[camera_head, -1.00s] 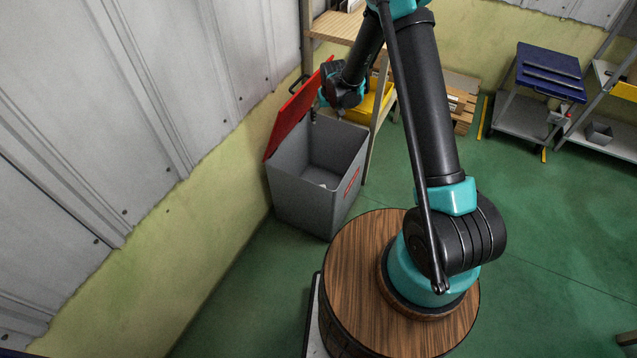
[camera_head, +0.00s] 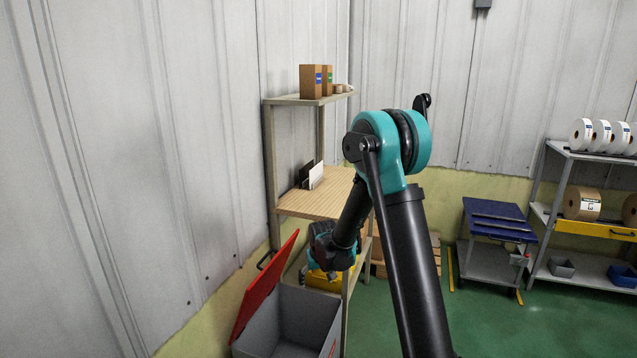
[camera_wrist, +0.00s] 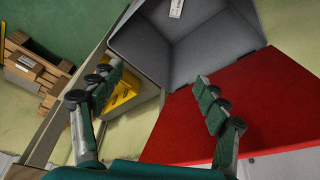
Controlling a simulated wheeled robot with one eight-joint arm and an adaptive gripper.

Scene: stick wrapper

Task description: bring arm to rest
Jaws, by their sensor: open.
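My gripper (camera_wrist: 158,78) is open and empty in the wrist view, its two jointed fingers spread apart. It faces the grey bin (camera_wrist: 205,42) and its raised red lid (camera_wrist: 255,110). A small white piece with dark marks (camera_wrist: 176,8) lies inside the bin. In the head view my gripper (camera_head: 332,270) hangs at the end of my bent arm, above and beside the far right of the bin (camera_head: 318,325). The red lid (camera_head: 265,285) stands open at the left. The fingers are small and dark there.
A wooden shelf unit (camera_head: 318,201) with boxes (camera_head: 311,82) stands behind the bin. A yellow container (camera_head: 322,280) is low beside it. A blue-topped cart (camera_head: 497,221) and a shelf of rolls (camera_head: 583,204) stand at right. Green floor (camera_head: 480,325) is open at lower right.

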